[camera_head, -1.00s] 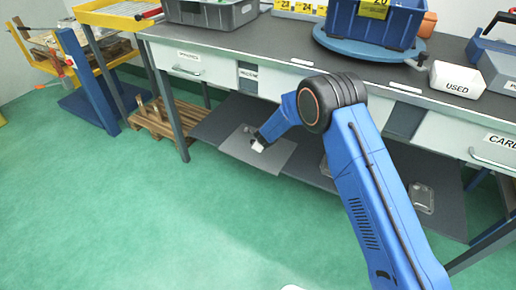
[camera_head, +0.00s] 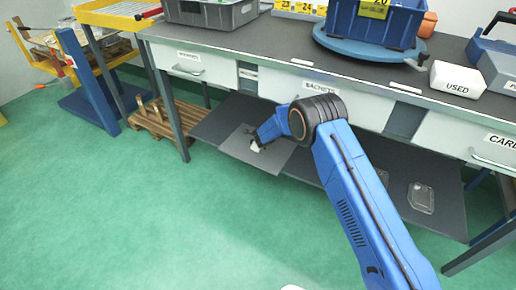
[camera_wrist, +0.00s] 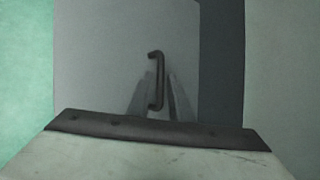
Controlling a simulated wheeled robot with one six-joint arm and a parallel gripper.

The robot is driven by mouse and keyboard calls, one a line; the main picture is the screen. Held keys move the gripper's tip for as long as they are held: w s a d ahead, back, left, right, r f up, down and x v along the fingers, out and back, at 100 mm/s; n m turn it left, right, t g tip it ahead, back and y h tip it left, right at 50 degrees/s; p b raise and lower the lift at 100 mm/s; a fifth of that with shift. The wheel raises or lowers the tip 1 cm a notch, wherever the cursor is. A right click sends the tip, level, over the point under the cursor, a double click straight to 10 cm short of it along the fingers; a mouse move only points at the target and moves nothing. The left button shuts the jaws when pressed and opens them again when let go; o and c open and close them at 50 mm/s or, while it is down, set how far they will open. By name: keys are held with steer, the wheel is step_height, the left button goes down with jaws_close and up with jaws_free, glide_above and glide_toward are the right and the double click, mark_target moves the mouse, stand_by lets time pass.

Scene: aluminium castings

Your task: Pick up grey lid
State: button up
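The grey lid (camera_head: 276,160) is a flat grey plate lying on the lower shelf under the workbench, at its front edge. It fills the middle of the wrist view (camera_wrist: 100,60), with a dark bar handle (camera_wrist: 156,62) standing out in its middle. My gripper (camera_head: 255,147) is low over the lid, small and partly hidden in the head view. In the wrist view my gripper's two fingers (camera_wrist: 161,82) are apart, one on each side of the handle's near part. I see a gap beside the handle; contact cannot be made out.
The bench top (camera_head: 280,50) overhangs the shelf (camera_head: 215,125), with drawers below it. Clear plastic pieces, one of them (camera_head: 421,198), lie on the shelf at right. A wooden pallet (camera_head: 160,118) and bench leg stand at left. The green floor (camera_head: 150,220) in front is clear.

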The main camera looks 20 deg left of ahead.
steer(key=shift+c, duration=0.6)
jaws_close()
